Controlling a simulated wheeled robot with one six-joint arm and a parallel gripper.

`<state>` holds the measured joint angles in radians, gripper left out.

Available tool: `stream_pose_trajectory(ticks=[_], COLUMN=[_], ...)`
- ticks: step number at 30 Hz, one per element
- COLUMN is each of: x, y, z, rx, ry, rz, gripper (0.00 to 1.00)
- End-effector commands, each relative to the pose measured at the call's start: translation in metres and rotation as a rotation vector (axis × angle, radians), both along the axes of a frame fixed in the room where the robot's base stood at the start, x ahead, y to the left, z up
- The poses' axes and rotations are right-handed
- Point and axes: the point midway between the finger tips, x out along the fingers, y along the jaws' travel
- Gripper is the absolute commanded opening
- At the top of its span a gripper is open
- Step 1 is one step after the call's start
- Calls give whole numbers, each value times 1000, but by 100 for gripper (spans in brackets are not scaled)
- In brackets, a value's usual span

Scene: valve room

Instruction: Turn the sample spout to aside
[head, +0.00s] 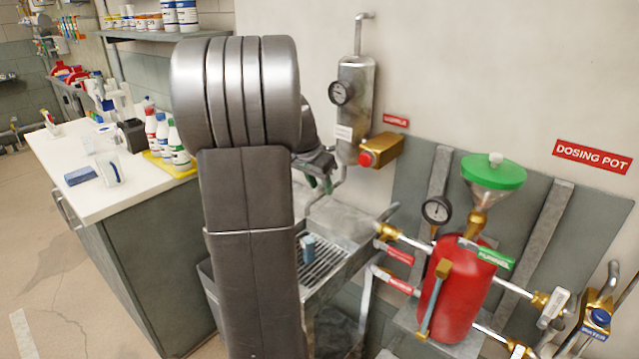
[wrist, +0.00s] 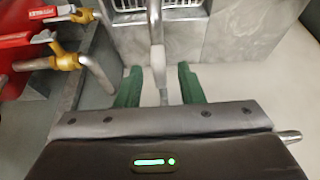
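The sample spout (head: 328,191) is a thin grey pipe that bends out below the steel cylinder (head: 355,90) on the wall. In the wrist view the spout (wrist: 157,55) runs up the picture toward the grated tray (wrist: 180,14). My gripper (head: 320,184) is at the spout, partly hidden by my arm in the head view. In the wrist view my gripper (wrist: 160,75) has its green fingers apart, one on each side of the spout. Gaps show between the fingers and the pipe. The spout's outlet is not clear in either view.
A small blue-grey item (head: 308,247) stands on the tray's grate (head: 330,262). A brass valve with a red button (head: 380,150) sits right of the cylinder. The red dosing pot (head: 460,290) and its pipes stand at right. A white-topped bench (head: 140,195) is at left.

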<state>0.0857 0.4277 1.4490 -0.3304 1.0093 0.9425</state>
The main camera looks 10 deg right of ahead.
Motion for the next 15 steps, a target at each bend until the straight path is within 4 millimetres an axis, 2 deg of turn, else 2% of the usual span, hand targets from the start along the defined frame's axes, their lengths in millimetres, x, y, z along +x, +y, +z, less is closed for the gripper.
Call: stream_pose_trajectory(ticks=[1, 6, 15], x=[0, 0, -2], y=[0, 0, -1], z=[0, 0, 1], rx=[0, 0, 0], ry=[0, 0, 0], rz=[0, 0, 14], gripper=[35, 1, 0])
